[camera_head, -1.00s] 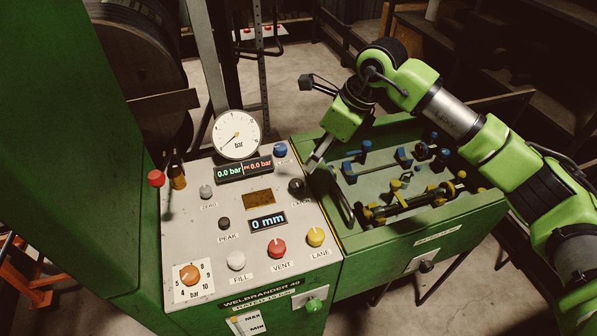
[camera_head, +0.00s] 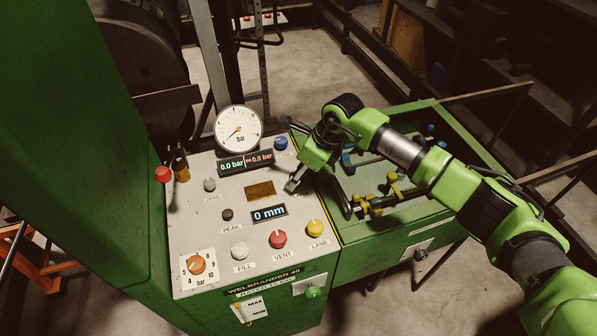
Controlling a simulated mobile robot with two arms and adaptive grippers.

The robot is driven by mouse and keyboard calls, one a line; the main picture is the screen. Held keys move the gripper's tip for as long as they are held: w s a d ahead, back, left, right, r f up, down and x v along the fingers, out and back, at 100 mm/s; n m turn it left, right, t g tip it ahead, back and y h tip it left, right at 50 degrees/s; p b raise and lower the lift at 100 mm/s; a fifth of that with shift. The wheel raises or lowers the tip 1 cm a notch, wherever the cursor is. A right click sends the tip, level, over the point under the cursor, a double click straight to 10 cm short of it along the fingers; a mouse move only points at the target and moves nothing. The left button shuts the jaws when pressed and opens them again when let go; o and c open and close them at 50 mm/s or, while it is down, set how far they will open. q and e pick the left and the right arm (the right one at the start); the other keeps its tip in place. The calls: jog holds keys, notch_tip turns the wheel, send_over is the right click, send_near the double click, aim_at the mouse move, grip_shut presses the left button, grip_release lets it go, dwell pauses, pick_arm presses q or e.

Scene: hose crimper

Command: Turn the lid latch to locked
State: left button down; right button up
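My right gripper (camera_head: 293,184) comes in from the right and points down at the right side of the grey control panel (camera_head: 205,220). Its narrow fingertips are at the spot of a dark knob, which they and the wrist hide; whether they touch it is not clear. The finger gap cannot be made out. Another dark knob (camera_head: 419,254) sits on a pale plate on the front of the green open tray (camera_head: 385,240), well away from the gripper. No readable label shows which knob is the lid latch. My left gripper is out of view.
The panel has red VENT (camera_head: 277,238), yellow LANE (camera_head: 314,228) and white FILL (camera_head: 239,249) buttons near the gripper. A round gauge (camera_head: 238,132) stands behind. Blue and yellow fittings (camera_head: 392,180) lie in the tray under my forearm.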

jog(key=c, duration=1.1)
jog(key=shift+m+b, duration=0.3)
jog(key=shift+m, duration=0.1)
jog(key=m+b, duration=0.1)
jog(key=m, duration=0.1)
jog(key=m+t+h+b, duration=0.1)
jog(key=m, duration=0.1)
jog(key=shift+s+a+f+t+b, duration=0.1)
jog(key=shift+f+t+b, duration=0.05)
jog(key=shift+t+b, duration=0.2)
jog(key=m+h+b, duration=0.1)
jog(key=m+b, duration=0.2)
jog(key=m+h+b, duration=0.1)
jog(key=m+b, duration=0.2)
jog(key=b, duration=0.1)
jog(key=m+t+h+b, duration=0.1)
jog(key=m+b, duration=0.3)
jog(key=shift+a+h, duration=0.3)
jog(key=shift+h, duration=0.1)
jog(key=shift+r+m+g+h+b, duration=0.2)
jog(key=shift+m+g+h+b, duration=0.3)
jog(key=shift+m+b, duration=1.05)
